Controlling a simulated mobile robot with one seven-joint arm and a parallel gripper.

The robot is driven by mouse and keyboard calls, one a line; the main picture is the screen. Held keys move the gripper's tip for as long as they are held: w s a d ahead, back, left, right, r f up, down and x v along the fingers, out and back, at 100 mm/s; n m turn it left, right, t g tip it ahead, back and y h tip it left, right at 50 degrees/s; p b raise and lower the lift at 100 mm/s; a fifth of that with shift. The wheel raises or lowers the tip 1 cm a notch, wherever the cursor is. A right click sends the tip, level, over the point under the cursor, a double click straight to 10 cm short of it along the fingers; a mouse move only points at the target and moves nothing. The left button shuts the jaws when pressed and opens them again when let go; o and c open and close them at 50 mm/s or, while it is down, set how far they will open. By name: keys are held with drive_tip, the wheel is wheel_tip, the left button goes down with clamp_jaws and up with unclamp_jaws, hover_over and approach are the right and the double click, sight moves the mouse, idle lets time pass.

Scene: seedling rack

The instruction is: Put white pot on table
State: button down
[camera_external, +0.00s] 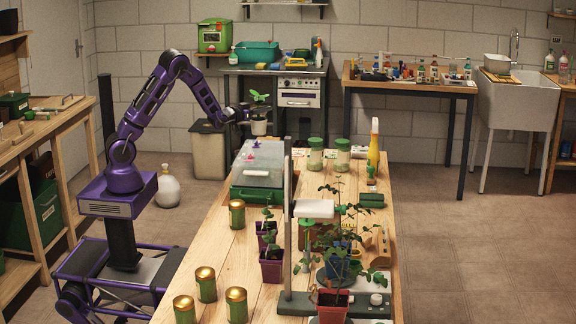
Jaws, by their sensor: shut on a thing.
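The white pot (259,127) holds a small green-leaved seedling and hangs in the air above the far left end of the wooden table (222,237). My gripper (249,114) is shut on the white pot, near its rim. My purple arm reaches over from the left. The pot is upright and stands clear of the tabletop, above and behind the clear-lidded green propagator tray. The fingertips are small in this view and partly hidden by the pot and leaves.
The green tray with a clear lid (259,165) fills the table's far left. Bare wood shows at the left middle.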

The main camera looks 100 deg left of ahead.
wheel_tip(320, 180, down, 12)
drive_tip(key=b, duration=0.1)
drive_tip(key=shift+f, duration=0.25)
idle(0.4)
drive_tip(key=shift+f, duration=0.1)
drive_tip(key=shift+f+b, duration=0.15)
drive_tip(key=shift+b, duration=0.25)
drive_tip(key=c, duration=0.9)
unclamp_jaws()
drive_tip(key=shift+r, duration=0.2)
drive_tip(key=v, duration=1.2)
drive_tip(key=shift+r, duration=0.1)
